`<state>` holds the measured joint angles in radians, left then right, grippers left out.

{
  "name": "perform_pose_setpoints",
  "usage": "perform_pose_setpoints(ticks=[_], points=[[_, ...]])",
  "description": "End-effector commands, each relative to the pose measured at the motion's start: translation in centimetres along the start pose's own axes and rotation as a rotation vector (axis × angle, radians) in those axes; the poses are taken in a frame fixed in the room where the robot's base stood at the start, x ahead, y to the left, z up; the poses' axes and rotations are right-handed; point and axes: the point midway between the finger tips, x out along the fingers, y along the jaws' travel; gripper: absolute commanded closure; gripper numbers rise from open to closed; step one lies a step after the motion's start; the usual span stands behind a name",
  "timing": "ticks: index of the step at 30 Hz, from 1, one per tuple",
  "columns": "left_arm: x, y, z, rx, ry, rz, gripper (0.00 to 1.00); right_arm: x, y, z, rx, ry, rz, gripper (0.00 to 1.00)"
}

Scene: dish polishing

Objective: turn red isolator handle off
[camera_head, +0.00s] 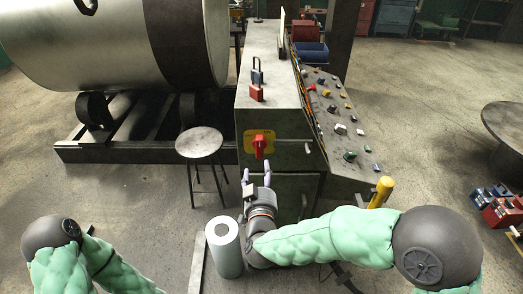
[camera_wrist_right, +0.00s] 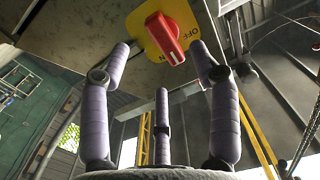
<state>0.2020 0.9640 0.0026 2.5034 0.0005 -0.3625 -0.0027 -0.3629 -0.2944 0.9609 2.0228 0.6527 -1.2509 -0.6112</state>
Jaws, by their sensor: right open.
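The red isolator handle (camera_head: 259,145) sits on a yellow plate (camera_head: 249,141) on the front of the grey control cabinet. In the right wrist view the red handle (camera_wrist_right: 165,38) is ahead of the fingertips, with its white mark end pointing toward the lower right, and the plate (camera_wrist_right: 184,17) carries the word OFF. My right gripper (camera_head: 256,178) is just below the handle in the head view. Its purple fingers (camera_wrist_right: 160,62) are spread open and empty, apart from the handle. My left arm shows at the lower left of the head view, but its gripper is out of view.
Two padlocks, one red (camera_head: 257,93) and one blue, stand on the cabinet top. A round stool (camera_head: 199,142) is left of the cabinet. A white cylinder (camera_head: 224,248) stands beside my right forearm. A sloped button panel (camera_head: 335,125) and a yellow post (camera_head: 381,191) are on the right.

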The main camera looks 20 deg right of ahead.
Motion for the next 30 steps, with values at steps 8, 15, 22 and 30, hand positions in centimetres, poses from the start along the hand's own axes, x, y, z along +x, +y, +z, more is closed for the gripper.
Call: perform_pose_setpoints(ticks=[8,15,22,30], points=[[0.5,-0.2,-0.1,-0.001,0.001,0.0,0.6,0.5,0.5,-1.4,0.004,0.044,0.031,0.38],[1.5,-0.6,-0.1,-0.001,0.001,0.0,0.6,4.4,0.6,-1.3,0.005,0.042,0.031,0.38],[2.4,-0.9,-0.1,-0.001,0.001,0.0,0.6,8.1,0.7,-1.5,0.004,0.042,0.029,0.38],[2.8,-1.0,-0.1,-0.001,0.001,0.0,0.6,10.2,0.7,-1.8,0.004,0.042,0.027,0.38]])
